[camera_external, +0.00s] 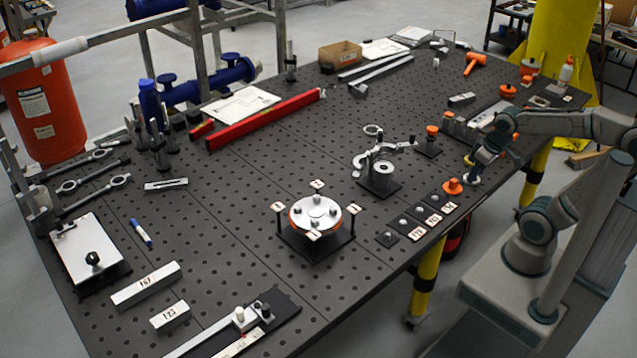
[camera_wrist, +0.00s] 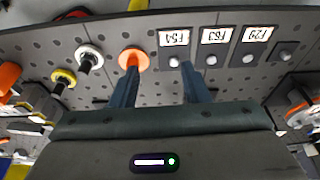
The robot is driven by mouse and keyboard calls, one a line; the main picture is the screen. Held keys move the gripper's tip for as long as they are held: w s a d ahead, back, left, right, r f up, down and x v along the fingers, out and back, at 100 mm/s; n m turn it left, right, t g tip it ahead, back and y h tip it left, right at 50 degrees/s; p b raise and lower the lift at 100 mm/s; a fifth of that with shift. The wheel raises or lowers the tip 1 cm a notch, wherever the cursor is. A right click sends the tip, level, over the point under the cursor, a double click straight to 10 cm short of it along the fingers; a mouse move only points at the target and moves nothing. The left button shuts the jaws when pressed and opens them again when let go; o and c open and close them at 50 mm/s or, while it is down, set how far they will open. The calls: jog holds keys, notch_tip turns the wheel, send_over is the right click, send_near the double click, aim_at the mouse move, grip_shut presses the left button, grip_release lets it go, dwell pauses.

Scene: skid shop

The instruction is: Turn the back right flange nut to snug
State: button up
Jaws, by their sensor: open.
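The flange (camera_external: 322,222) is a silver disc with an orange rim on a dark square base, near the middle of the table in the external view. Several dark nuts sit on its top face. Small white labels (camera_external: 354,209) stand on posts around it. The label text is too small to read, so I cannot tell which nut is the back right one. My gripper (camera_external: 474,172) is to the right of the flange, over the table's right edge and apart from it. In the wrist view my gripper (camera_wrist: 158,75) has its two fingers apart, with nothing between them.
An orange round piece (camera_external: 453,187) and several small labelled plates (camera_external: 416,232) lie along the table edge by my gripper.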

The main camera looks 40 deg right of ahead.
jog(key=w+a+r+n, duration=0.3)
jog(key=w+a+r, duration=0.15)
jog(key=w, duration=0.25)
notch_tip(320, 180, up, 4)
jog(key=n+g+y+p, duration=0.3)
jog(key=n+y+p, duration=0.15)
jog(key=n, duration=1.05)
send_over(317, 196)
jog(key=d, duration=0.6)
jog(key=p+x, duration=0.1)
jog(key=x, duration=1.2)
jog(key=shift+a+f, duration=0.15)
jog(key=shift+f, duration=0.05)
grip_shut()
